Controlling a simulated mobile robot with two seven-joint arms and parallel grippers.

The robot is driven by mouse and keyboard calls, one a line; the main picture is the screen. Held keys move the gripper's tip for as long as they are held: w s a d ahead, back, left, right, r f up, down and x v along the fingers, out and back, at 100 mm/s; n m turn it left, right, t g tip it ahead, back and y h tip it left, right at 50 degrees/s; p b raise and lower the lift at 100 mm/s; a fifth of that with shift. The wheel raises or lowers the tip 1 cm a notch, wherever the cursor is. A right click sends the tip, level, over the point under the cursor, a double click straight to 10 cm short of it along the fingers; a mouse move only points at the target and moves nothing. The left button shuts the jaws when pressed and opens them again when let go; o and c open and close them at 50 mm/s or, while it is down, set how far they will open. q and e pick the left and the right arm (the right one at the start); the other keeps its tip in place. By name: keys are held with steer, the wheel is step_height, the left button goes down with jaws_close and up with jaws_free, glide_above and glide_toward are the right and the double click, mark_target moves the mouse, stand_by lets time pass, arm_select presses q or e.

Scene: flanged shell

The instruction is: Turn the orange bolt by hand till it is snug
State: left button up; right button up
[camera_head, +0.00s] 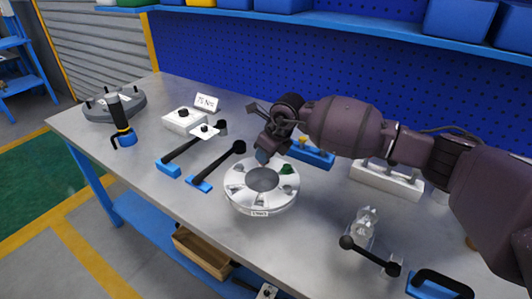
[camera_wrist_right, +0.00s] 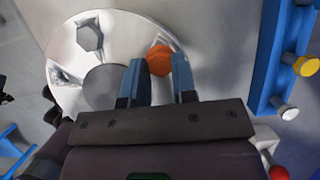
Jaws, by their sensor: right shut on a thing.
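The round, pale metal flanged shell (camera_head: 238,197) sits on the workbench, with a dark grey centre. In the right wrist view the shell (camera_wrist_right: 65,45) fills the upper left. The orange bolt (camera_wrist_right: 159,60) is a hex head on the shell's flange, between the two fingertips of my right gripper (camera_wrist_right: 158,78), which is shut on it. In the head view my right gripper (camera_head: 264,155) reaches down to the shell's far edge and hides the orange bolt. A green bolt (camera_head: 287,169) sits right of it on the flange. My left gripper is not in view.
A blue rack (camera_wrist_right: 268,60) with a yellow bolt (camera_wrist_right: 306,66) stands close to the right gripper. Black-handled wrenches (camera_head: 218,166) lie left of the shell. A "75 Nm" sign (camera_head: 206,103) stands behind.

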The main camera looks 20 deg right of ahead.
steer(key=o, duration=0.8)
steer(key=shift+r, duration=0.35)
steer(key=shift+o, duration=0.6)
steer(key=shift+f, duration=0.2)
steer(key=shift+r, duration=0.1)
steer(key=p+v, duration=0.1)
steer(key=v, duration=0.9)
steer(key=shift+r, duration=0.3)
steer(key=shift+s+d, duration=0.1)
steer(key=shift+d, duration=0.05)
